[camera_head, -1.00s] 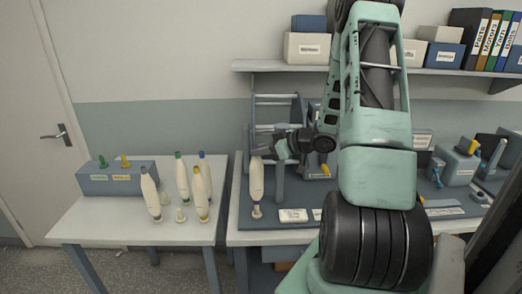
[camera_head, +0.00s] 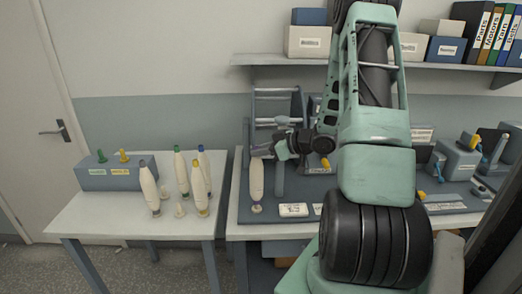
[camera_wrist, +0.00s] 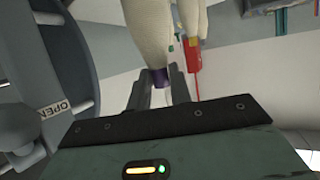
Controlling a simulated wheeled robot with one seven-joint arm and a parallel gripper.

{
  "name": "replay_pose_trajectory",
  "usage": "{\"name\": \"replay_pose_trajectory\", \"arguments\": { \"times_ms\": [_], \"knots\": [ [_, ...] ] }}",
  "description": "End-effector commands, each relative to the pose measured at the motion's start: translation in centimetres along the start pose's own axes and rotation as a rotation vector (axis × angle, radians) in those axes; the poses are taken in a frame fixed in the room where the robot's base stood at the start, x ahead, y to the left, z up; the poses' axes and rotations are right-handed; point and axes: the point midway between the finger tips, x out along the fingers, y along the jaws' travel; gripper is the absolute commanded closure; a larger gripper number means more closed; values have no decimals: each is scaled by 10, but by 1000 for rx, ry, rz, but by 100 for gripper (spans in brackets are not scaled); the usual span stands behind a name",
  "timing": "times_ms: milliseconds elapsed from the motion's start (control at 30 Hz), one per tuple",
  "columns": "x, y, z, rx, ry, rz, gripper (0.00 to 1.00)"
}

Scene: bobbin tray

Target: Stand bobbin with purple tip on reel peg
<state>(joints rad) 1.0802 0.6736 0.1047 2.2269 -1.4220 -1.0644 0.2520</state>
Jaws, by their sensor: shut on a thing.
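The bobbin with the purple tip (camera_wrist: 158,78) has a cream body and hangs upright from my gripper (camera_wrist: 160,90), whose fingers are shut around the tip in the wrist view. In the head view the bobbin (camera_head: 257,178) is below my gripper (camera_head: 262,151), over the front left of the grey board on the right table. Its lower end is at the small pale peg (camera_head: 257,209). I cannot tell whether it is fully seated there. The tip is mostly hidden by the fingers in the head view.
The left table (camera_head: 105,218) holds several other bobbins with coloured tips and a blue-grey box (camera_head: 105,178). A grey post stands just right of the held bobbin, and a frame rises behind it. A white label block (camera_head: 293,210) lies to the right.

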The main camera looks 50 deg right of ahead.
Motion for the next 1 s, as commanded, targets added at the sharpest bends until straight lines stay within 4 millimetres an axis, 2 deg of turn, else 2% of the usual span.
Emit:
{"name": "replay_pose_trajectory", "arguments": {
  "times_ms": [900, 933, 1000],
  "knots": [
    [11, 0, 25, 0, 1, 0, 100],
    [10, 0, 24, 0, 1, 0, 71],
    [10, 0, 24, 0, 1, 0, 54]
  ]
}}
